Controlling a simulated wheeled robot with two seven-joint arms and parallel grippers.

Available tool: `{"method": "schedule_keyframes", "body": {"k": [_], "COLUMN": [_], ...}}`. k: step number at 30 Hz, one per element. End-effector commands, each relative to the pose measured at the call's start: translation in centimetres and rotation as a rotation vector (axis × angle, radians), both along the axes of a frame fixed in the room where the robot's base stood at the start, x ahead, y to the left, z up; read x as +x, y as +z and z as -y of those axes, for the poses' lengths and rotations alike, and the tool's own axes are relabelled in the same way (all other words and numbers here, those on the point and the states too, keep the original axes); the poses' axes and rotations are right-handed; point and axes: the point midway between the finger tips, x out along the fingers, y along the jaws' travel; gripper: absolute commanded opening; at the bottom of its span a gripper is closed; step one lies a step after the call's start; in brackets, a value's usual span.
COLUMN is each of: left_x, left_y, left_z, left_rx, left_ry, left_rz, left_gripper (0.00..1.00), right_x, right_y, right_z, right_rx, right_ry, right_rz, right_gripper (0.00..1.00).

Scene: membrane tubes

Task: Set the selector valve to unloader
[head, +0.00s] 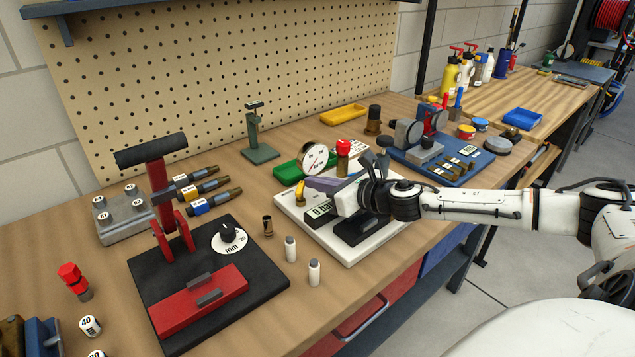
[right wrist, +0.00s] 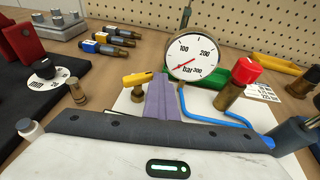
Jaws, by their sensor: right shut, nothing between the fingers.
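The white board (head: 347,256) carries a round pressure gauge (head: 315,157), a red-capped brass fitting (head: 343,152) and a small valve with a yellow lever (head: 300,192), which looks like the selector valve. In the right wrist view the yellow lever (right wrist: 139,78) lies roughly sideways on a brass stem. My right gripper (head: 309,182) is over the board, its purple-grey fingers (right wrist: 160,84) shut and empty. Their tips are close beside the lever; I cannot tell whether they touch it. The gauge (right wrist: 192,57) stands just behind. Any position labels by the valve are hidden. My left gripper is out of view.
A black base with a red press (head: 220,300) and a dial (head: 229,236) stands left of the board. Small white-and-brass cylinders (head: 291,249) stand between them. A blue tool board (head: 470,175) lies to the right. A blue tube (right wrist: 215,116) runs past the fingers.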

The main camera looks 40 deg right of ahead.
Motion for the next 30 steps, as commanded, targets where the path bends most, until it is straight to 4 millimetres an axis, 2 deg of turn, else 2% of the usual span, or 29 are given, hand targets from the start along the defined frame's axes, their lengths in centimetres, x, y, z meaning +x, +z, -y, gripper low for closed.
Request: {"method": "schedule_keyframes", "body": {"k": [1, 7, 15, 30], "left_x": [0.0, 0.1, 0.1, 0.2], "left_y": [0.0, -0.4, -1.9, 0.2], "left_z": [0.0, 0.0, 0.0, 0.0], "left_rx": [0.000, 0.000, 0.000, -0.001], "left_ry": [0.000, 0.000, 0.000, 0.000], "left_rz": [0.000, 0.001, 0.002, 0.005], "left_gripper": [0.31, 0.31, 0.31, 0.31], "right_x": [-0.2, -0.8, -2.8, -5.2], "right_y": [-0.2, -0.5, 0.0, 1.5], "right_z": [-1.1, -0.9, -0.6, 0.2], "right_rx": [0.013, 0.012, 0.006, 0.005], "right_ry": [0.025, 0.021, 0.023, 0.009], "right_rz": [-0.004, -0.008, -0.010, -0.008], "right_gripper": [0.00, 0.00, 0.00, 0.00]}}
